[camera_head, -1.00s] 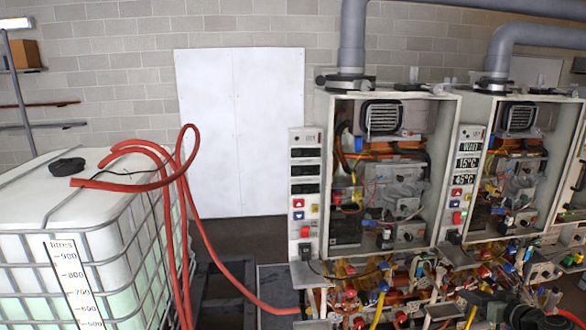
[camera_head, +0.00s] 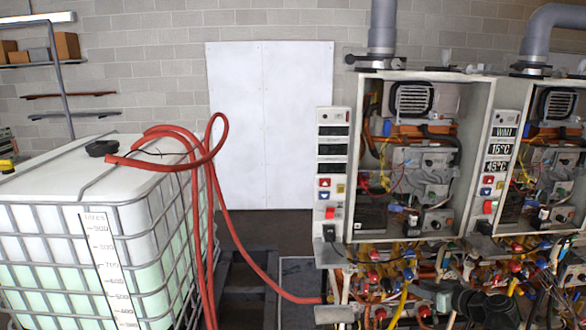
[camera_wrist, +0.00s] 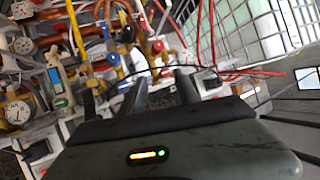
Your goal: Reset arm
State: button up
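My gripper (camera_wrist: 161,92) shows in the wrist view, with its dark fingers standing apart and nothing seen held between them. Its broad dark body, with a small yellow and green light, fills the bottom of that view. Beyond the fingers are pipes and coloured valves. In the head view, a dark rounded shape at the bottom right, in front of the pipework, may be part of my arm; the gripper's fingers cannot be made out there.
Two open heater cabinets (camera_head: 486,150) stand at the right above dense pipework (camera_head: 400,285). A caged white tank (camera_head: 60,230) stands at the left, with a red hose (camera_head: 243,250) running from it to the pipework. White wall panels (camera_head: 270,130) stand behind.

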jog(key=a+f+n+g+y+b, duration=0.1)
jog(key=a+f+g+b, duration=0.15)
jog(key=a+f, duration=0.5)
jog(key=a+f+n+g+b, duration=0.25)
jog(key=a+f, duration=0.25)
jog(key=a, duration=0.6)
jog(key=a+f+n+g+y+b, duration=0.15)
jog(key=a+f+b, duration=0.35)
jog(key=a, duration=0.5)
jog(key=s+a+f+m+g+h+b, duration=0.1)
jog(key=s+a+f+g+h, duration=0.25)
jog(key=f, duration=0.35)
jog(key=s+d+f+m+g+h, duration=0.1)
jog(key=s+d+m+g+h, duration=0.1)
jog(key=s+d+m, duration=0.3)
jog(key=shift+d+f+m+h, duration=0.3)
jog(key=shift+d+m+h, duration=0.05)
jog(key=shift+m+h, duration=0.45)
jog(key=shift+w, duration=0.1)
